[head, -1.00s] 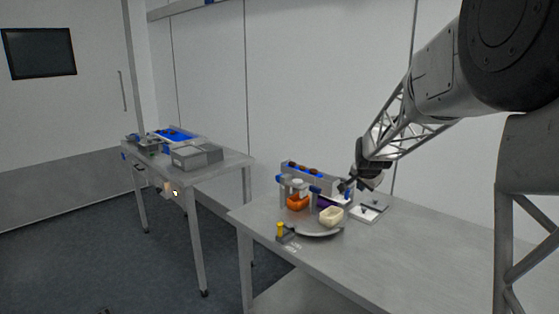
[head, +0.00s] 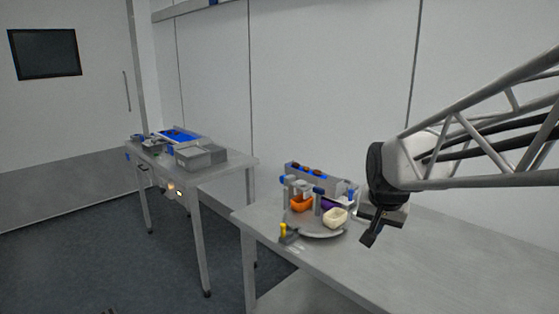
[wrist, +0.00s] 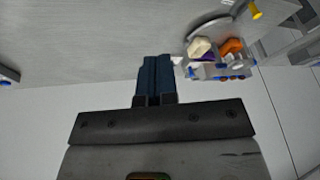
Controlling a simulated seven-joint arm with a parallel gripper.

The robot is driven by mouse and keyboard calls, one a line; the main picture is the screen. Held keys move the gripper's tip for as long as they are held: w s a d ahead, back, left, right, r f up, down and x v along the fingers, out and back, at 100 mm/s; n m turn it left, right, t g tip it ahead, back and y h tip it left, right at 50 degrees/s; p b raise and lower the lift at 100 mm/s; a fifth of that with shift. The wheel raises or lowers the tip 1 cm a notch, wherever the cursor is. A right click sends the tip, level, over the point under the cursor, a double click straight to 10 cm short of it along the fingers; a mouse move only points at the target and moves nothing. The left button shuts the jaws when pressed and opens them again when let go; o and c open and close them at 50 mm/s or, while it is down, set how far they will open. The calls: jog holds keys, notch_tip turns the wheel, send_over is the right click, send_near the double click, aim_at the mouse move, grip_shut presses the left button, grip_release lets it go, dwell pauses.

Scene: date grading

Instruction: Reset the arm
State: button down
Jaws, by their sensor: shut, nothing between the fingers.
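My gripper (head: 370,238) is in the air over the near table, to the right of the round turntable, and points downward in the head view. In the wrist view its dark fingers (wrist: 155,75) are together with nothing between them. The grey turntable (head: 318,234) carries an orange bin (head: 302,203), a cream bin (head: 335,217) and a purple bin (head: 327,204) partly hidden behind a post. The cream bin (wrist: 200,47) and orange bin (wrist: 232,46) also show in the wrist view, apart from the fingers.
A grey rail unit (head: 340,187) with a blue channel holding dark dates stands behind the turntable. A second table (head: 235,161) with grey boxes (head: 200,155) is at the back left. The near table's front right is clear.

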jog(key=s+a+f+n+g, duration=0.1)
jog(key=s+f+n, duration=0.1)
jog(key=s, duration=0.9)
jog(key=s+a+f+n, duration=0.2)
jog(key=s, duration=1)
jog(key=shift+f+g, duration=0.25)
jog(key=shift+g, duration=0.15)
